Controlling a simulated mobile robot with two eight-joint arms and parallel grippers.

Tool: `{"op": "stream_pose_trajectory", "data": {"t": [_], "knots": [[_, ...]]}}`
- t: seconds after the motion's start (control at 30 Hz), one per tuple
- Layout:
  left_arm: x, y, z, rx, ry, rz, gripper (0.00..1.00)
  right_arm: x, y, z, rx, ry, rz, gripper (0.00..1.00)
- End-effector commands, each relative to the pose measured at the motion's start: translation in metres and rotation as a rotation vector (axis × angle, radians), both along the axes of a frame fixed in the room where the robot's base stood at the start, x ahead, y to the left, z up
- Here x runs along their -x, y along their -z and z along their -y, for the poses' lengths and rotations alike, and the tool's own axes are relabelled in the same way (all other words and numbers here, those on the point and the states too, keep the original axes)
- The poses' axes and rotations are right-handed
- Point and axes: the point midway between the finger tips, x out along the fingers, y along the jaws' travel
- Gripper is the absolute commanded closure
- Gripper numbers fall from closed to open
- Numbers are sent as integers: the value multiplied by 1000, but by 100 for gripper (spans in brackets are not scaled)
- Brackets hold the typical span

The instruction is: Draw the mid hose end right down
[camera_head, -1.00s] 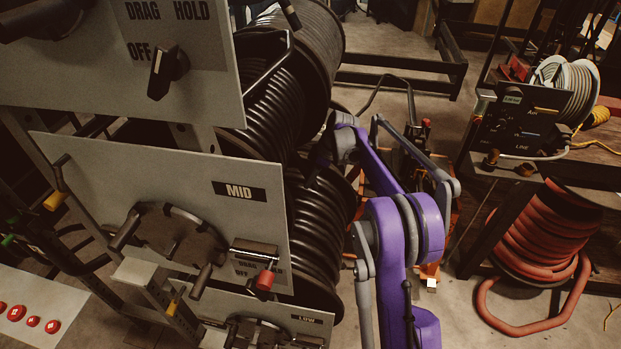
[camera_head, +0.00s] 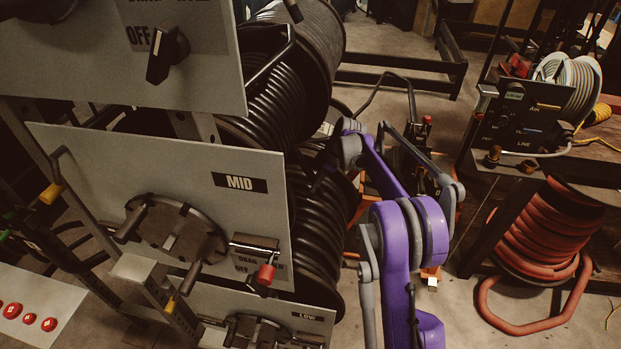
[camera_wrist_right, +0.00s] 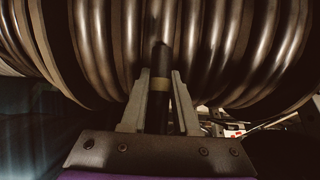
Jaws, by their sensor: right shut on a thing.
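My right gripper (camera_wrist_right: 158,105) is shut on the mid hose end (camera_wrist_right: 160,68), a dark tube with a yellow band. The hose end stands upright between the two grey fingers in the right wrist view. Its top meets the black hose coils (camera_wrist_right: 205,45) wound on the reel. In the head view the mid reel (camera_head: 318,235) is behind the panel marked MID (camera_head: 205,160). My purple right arm reaches down beside that reel, and the fingers and hose end are hidden there. My left gripper is not in view.
An upper reel (camera_head: 300,50) is above. A red hose coil (camera_head: 535,235) and a bench are at the right.

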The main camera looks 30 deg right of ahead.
Motion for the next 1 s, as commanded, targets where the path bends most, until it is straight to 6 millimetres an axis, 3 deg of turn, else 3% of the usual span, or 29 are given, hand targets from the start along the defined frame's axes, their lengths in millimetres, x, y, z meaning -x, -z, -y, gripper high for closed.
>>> {"op": "stream_pose_trajectory", "data": {"t": [0.03,0.17,0.5,0.53,0.67,1.0], "knots": [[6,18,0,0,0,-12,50,11,30,8,7,-3,-20,100],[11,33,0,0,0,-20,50,19,53,18,7,-5,-19,100],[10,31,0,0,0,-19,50,17,49,19,0,-2,-6,100],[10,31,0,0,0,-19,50,17,49,19,0,-2,-6,68],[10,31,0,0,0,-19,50,17,50,20,2,-3,-8,44],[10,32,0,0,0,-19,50,18,49,20,3,-3,-9,41]]}}
